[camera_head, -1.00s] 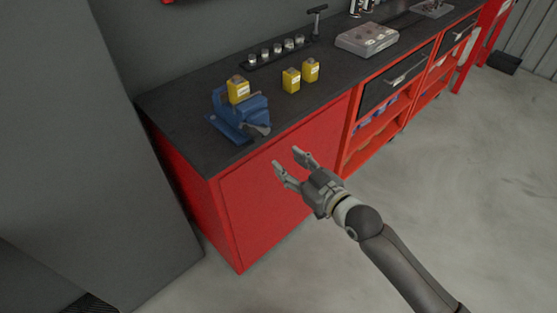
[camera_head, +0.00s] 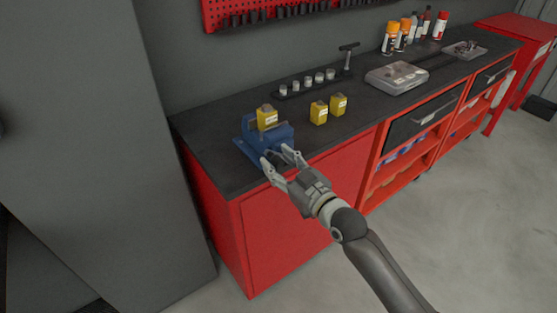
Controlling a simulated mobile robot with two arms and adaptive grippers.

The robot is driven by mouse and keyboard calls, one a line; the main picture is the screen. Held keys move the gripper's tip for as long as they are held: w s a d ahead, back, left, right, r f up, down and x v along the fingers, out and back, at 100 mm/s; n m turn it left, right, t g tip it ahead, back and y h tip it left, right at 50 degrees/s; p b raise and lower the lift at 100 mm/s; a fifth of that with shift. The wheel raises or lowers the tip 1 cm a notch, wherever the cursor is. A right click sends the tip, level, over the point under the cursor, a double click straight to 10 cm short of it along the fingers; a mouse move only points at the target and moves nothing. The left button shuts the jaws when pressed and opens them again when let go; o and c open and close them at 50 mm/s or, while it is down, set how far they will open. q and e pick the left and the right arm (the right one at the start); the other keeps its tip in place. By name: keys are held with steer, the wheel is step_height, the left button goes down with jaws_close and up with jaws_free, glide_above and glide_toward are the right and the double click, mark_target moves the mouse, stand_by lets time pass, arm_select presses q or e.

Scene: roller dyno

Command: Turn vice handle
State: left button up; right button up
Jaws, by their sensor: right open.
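A blue vice (camera_head: 255,143) stands at the front left of the dark workbench top (camera_head: 215,170). A yellow container (camera_head: 267,118) sits at the top of the vice, between or on its jaws; I cannot tell which. The vice handle is not clearly visible; my right gripper covers the vice's front. My right gripper (camera_head: 276,160) is open, its two fingers at the front of the vice. I cannot tell whether it touches. My left gripper is not in view.
Two yellow containers (camera_head: 319,113) (camera_head: 338,105) stand right of the vice. Behind are a black rack of sockets (camera_head: 307,84) and a grey case (camera_head: 397,77). Bottles (camera_head: 391,37) stand at the back. The red cabinet front (camera_head: 290,235) drops below the bench edge; open floor lies to the right.

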steer(key=shift+w+a, duration=0.2)
jaws_close()
stand_by(0.3)
